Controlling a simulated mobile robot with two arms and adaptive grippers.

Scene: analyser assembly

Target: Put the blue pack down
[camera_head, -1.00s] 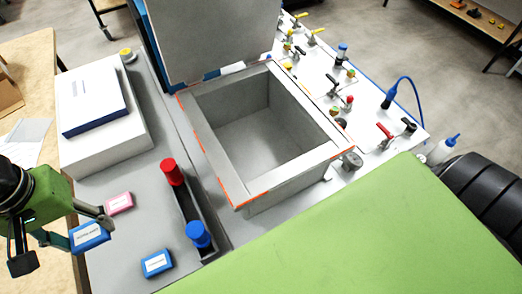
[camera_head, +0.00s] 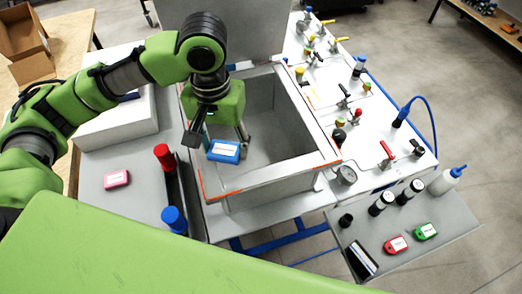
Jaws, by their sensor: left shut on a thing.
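My left gripper (camera_head: 221,140) reaches in from the left and points down over the open grey box (camera_head: 325,158). It is shut on the blue pack (camera_head: 224,151), which has a white label on top. The pack is at the left front part of the box opening, near the front left rim. I cannot tell how far it is above the box floor. The box's lid (camera_head: 262,35) stands open at the back. My right gripper is not in view.
A pink pack (camera_head: 117,179) lies on the grey surface to the left. Red (camera_head: 163,155) and blue (camera_head: 173,218) capped items stand in a dark slot beside the box. Valves line the white panel on the right. Red (camera_head: 395,245) and green (camera_head: 427,231) packs lie at the lower right.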

